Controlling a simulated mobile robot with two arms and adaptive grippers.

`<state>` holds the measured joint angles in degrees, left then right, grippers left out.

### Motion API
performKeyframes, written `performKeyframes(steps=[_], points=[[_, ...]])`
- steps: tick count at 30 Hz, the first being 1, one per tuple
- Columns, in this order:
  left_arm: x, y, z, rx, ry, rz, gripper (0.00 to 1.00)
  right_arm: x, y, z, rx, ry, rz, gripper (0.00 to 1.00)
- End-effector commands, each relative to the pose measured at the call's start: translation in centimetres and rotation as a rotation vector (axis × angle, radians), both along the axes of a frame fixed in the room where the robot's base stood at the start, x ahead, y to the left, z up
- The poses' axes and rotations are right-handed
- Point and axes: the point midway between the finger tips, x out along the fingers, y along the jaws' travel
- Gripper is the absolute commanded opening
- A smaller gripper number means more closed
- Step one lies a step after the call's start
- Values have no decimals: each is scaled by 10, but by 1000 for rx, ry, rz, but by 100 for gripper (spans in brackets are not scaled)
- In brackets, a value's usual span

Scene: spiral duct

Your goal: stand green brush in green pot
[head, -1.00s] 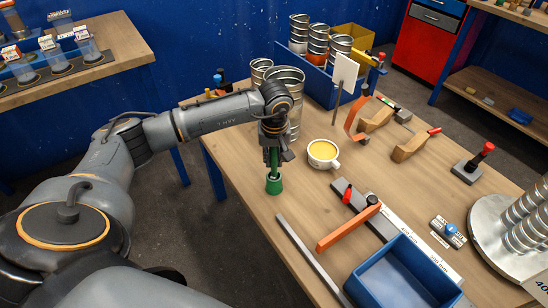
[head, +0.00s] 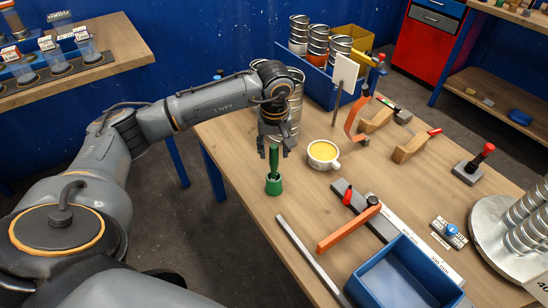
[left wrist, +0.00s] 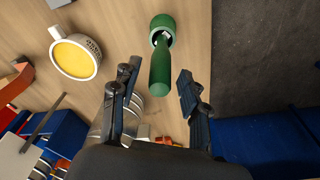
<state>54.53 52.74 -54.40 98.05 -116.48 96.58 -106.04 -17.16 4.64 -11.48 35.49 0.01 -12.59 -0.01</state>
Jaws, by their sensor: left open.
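The green pot (head: 274,187) stands on the workbench near its left edge. The green brush (head: 274,160) stands in it with its handle pointing up. In the left wrist view, the brush handle (left wrist: 160,75) reaches out of the pot (left wrist: 163,24) toward the camera. My left gripper (head: 274,152) is open and sits at the upper handle, just behind it in the head view. In the wrist view its fingers (left wrist: 157,85) are spread on both sides of the handle, with gaps and no contact seen. My right gripper is not in view.
A cup with yellow contents (head: 323,152) stands close to the right of the pot. Metal duct pieces (head: 292,110) stand behind my gripper. A grey bar (head: 308,258), an orange-handled tool (head: 347,228) and a blue tray (head: 400,275) lie nearer the front right.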

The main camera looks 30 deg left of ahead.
Motion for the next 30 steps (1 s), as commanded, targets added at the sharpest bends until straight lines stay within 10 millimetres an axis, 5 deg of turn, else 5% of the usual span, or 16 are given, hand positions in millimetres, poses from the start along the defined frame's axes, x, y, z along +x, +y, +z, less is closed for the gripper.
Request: performKeyframes(steps=[6, 12, 30], points=[[-4, -3, 45, 0, -3, -2, 45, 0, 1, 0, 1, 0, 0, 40], [-6, -5, 66, 1, -1, 0, 45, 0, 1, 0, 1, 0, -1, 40], [-7, -5, 69, 0, 1, 0, 45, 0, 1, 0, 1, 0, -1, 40]])
